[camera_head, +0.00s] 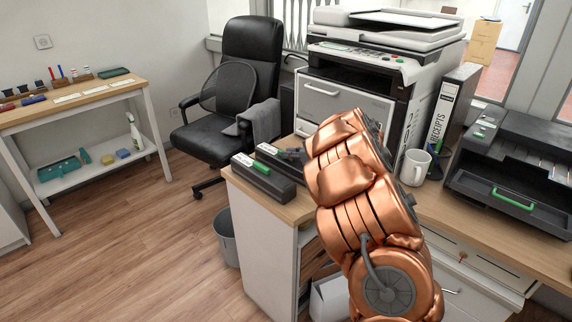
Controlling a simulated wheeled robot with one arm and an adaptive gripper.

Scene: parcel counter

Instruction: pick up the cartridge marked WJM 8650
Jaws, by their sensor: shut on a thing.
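Two long dark cartridges lie side by side on the left end of the wooden counter. The front cartridge (264,180) has a green and white label on top. The rear cartridge (270,152) has a similar label, and its right part is hidden by my copper arm. The print is too small to read, so I cannot tell which is WJM 8650. My gripper (291,154) is at the rear cartridge and shut on it; the arm hides most of the grip. I cannot tell whether this cartridge is clear of the counter.
A large printer (345,100) stands behind the cartridges. A white mug (415,168), a receipts binder (452,110) and a black printer with a green handle (515,165) stand to the right. An office chair (245,90) and a grey bin (226,238) are left of the counter.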

